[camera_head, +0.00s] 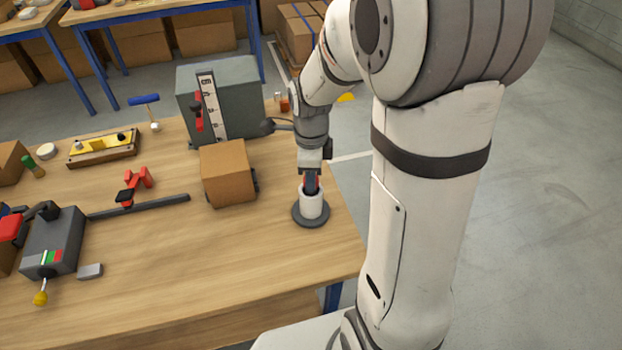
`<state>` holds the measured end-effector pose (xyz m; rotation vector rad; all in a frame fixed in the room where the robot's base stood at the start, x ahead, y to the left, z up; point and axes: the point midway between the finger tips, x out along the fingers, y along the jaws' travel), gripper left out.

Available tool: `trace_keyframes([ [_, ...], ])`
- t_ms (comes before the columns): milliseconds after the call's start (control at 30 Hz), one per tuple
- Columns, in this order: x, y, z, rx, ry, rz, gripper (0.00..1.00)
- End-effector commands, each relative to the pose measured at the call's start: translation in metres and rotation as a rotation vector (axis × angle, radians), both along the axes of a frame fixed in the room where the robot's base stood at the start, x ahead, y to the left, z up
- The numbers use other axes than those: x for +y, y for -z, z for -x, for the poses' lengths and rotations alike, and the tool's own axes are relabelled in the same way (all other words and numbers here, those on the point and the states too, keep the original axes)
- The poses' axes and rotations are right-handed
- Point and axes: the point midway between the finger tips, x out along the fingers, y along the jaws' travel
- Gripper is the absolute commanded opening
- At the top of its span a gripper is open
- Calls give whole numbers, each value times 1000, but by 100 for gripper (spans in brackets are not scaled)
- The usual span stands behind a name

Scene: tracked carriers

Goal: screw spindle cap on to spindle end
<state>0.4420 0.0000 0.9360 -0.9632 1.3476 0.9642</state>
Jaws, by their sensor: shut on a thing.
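A white upright cylinder (311,206) stands on a dark round base (311,222) near the right edge of the wooden table; it looks like the spindle end. My gripper (312,189) points straight down at the top of this cylinder, roughly in line with it. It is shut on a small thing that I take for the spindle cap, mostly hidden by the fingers. Dark, red and blue bits show between the gripper and the cylinder. I cannot tell whether the cap touches the cylinder or how far it sits on it.
A cardboard box (227,173) stands left of the cylinder, with a grey cabinet (237,105) bearing a scale behind it. A dark rail with a red clamp (136,182) and a grey device (55,242) lie further left. The table's front middle (210,270) is clear.

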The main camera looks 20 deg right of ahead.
Motion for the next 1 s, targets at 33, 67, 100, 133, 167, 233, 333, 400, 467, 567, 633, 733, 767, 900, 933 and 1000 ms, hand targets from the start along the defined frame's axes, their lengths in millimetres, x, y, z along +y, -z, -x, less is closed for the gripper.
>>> trace_keyframes([
  [33,1,-1,-1,-3,6,-1,16],
  [67,1,-1,-1,-3,17,-1,16],
  [100,1,-1,-1,-3,43,-1,16],
  [133,1,-1,-1,-3,72,-1,16],
  [167,1,-1,-1,-3,107,-1,16],
  [233,1,-1,-1,-3,202,-1,16],
  [333,1,-1,-1,-3,338,-2,16],
  [400,1,-1,-1,-4,432,-2,16],
  [467,1,-1,-1,-4,514,-1,16],
  [567,1,-1,-1,-4,648,-1,16],
  [633,1,-1,-1,-4,733,-2,16],
  [733,1,-1,-1,-4,816,-2,16],
  [767,1,-1,-1,-4,810,-2,38],
  [900,0,-1,-1,-3,807,-2,49],
  [933,0,-1,-1,-2,807,-1,52],
  [1000,0,-1,-1,-1,806,-1,57],
])
